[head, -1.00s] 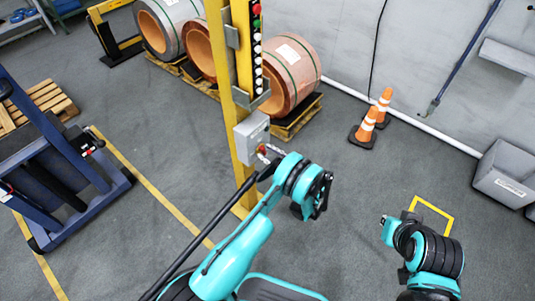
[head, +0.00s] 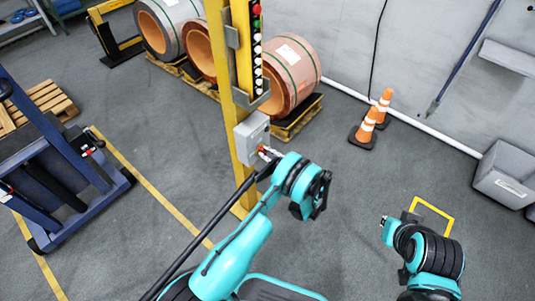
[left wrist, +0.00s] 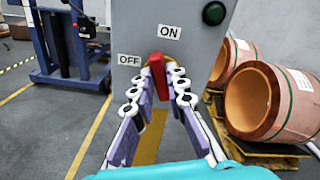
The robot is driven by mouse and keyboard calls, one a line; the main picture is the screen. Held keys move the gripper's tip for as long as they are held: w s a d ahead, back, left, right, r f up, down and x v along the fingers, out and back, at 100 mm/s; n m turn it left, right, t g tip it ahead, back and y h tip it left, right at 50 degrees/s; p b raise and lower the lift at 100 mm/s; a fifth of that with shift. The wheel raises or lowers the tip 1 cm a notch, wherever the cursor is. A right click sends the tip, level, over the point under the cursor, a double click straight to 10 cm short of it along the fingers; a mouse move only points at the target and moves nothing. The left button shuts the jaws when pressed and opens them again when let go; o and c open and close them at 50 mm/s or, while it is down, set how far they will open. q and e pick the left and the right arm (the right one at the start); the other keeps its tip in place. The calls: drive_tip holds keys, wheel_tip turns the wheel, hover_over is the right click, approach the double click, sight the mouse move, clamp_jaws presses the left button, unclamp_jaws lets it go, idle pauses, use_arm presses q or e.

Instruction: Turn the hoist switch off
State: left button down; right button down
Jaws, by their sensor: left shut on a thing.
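The hoist switch is a red handle (left wrist: 158,76) on a grey box (head: 251,137) fixed to a yellow post. In the left wrist view the handle stands nearly upright, leaning slightly left at its top. The ON label (left wrist: 169,32) is above it and the OFF label (left wrist: 129,60) is at its upper left. My left gripper (left wrist: 156,80) is shut on the red handle, with one finger on each side. In the head view the left gripper (head: 268,155) is at the box's lower front and mostly hides the handle. My right gripper is not seen.
The yellow post (head: 243,60) carries a strip of coloured lights. Copper coils (head: 291,70) lie on pallets behind it. A blue cart (head: 55,165) is at left.

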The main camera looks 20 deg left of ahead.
use_arm(q)
drive_tip(key=shift+s+a+f+n, duration=0.1)
drive_tip(key=shift+f+n, duration=0.05)
drive_tip(key=shift+n, duration=2.1)
drive_tip(key=shift+s+d+f+n, duration=0.1)
drive_tip(key=shift+n, duration=2.1)
drive_tip(key=shift+s+a+f+n, duration=0.1)
drive_tip(key=shift+f+n, duration=0.05)
drive_tip(key=shift+n, duration=2.1)
drive_tip(key=c, duration=1.5)
unclamp_jaws()
drive_tip(key=shift+c, duration=0.2)
drive_tip(key=v, duration=0.7)
drive_tip(key=shift+d, duration=0.2)
drive_tip(key=shift+r, duration=0.1)
